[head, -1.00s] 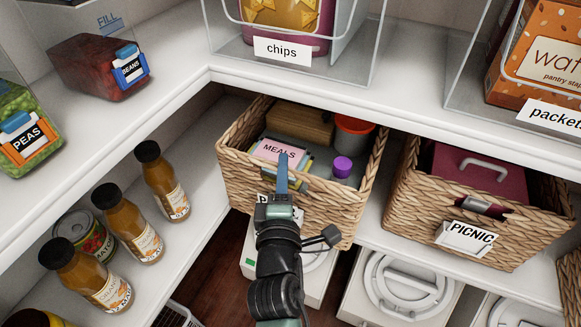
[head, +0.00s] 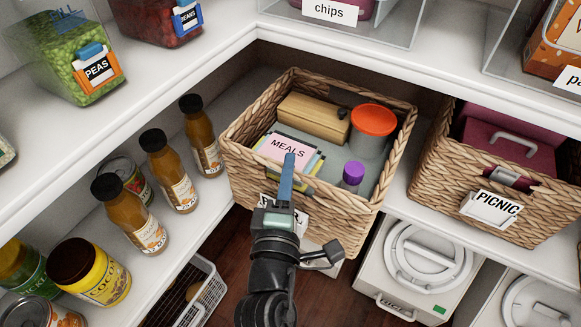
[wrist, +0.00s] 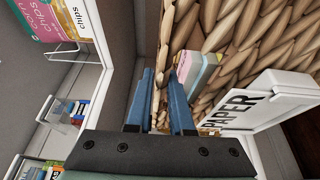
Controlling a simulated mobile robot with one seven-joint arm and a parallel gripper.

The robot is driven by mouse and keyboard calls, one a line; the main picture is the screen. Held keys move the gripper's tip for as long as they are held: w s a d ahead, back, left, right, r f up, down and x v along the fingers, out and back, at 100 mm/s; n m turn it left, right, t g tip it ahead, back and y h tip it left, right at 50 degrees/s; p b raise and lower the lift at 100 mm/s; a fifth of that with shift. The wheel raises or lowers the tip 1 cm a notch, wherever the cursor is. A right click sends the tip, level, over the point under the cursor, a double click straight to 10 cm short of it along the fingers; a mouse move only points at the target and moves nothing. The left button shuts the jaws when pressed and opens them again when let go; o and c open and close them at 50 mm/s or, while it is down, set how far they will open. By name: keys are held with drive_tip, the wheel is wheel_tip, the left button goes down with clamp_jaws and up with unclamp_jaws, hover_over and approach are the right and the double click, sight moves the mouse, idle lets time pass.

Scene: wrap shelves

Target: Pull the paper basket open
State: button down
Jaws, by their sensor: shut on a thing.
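The paper basket (head: 345,212) is a woven wicker bin on the lower shelf, jutting out past the shelf front. Its white label is mostly hidden behind my gripper in the head view; the wrist view shows the label (wrist: 240,116) reading PAPER. My gripper (head: 286,172) is shut on the basket's front rim, one blue finger inside and one outside. In the wrist view my gripper (wrist: 163,85) has the wicker wall between its fingers. Inside the basket are pink MEALS cards (head: 283,148), a wooden box (head: 312,119), a red-lidded tub (head: 373,121) and a purple-capped bottle (head: 352,177).
The picnic basket (head: 455,180) stands close on the right. Sauce bottles (head: 170,172) line the left shelf. The upper shelf edge (head: 230,50) runs above and behind the basket. White lidded bins (head: 425,265) sit below at right.

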idle(0.3)
drive_tip(key=c, duration=0.8)
unclamp_jaws()
drive_tip(key=shift+s, duration=0.1)
drive_tip(key=b+v, duration=0.1)
drive_tip(key=v, duration=1.2)
